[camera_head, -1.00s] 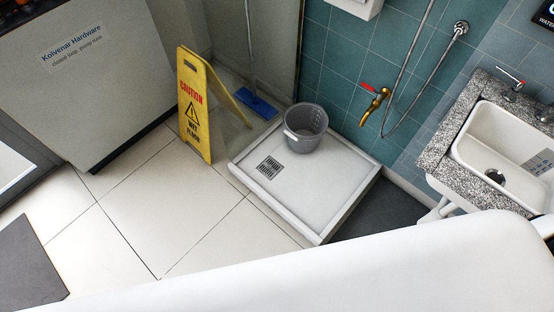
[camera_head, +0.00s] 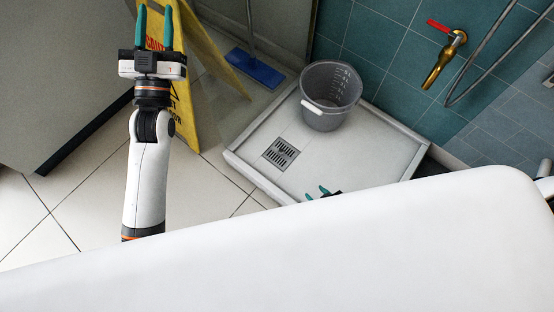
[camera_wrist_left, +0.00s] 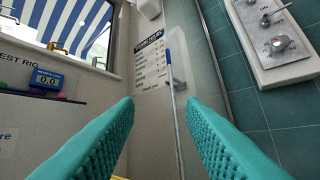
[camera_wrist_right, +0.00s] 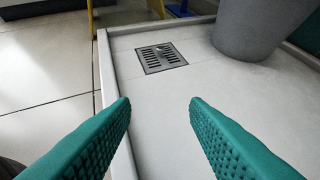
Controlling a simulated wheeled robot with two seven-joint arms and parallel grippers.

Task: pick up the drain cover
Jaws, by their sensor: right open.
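The drain cover (camera_head: 281,153) is a grey slotted metal square lying flat in the white shower tray (camera_head: 330,172), near its left corner. It also shows in the right wrist view (camera_wrist_right: 161,57), ahead of the fingers and apart from them. My right gripper (camera_head: 324,191) is open and empty over the tray, nearer the front than the cover; my white body hides most of its arm. My left gripper (camera_head: 154,25) is open and empty, raised in front of the yellow sign, its fingers pointing up and away from the tray.
A grey bucket (camera_head: 330,95) stands in the tray, right of and behind the cover. A yellow caution sign (camera_head: 184,75) and a blue mop head (camera_head: 255,68) are left of the tray. A brass tap (camera_head: 443,60) sticks out of the teal wall.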

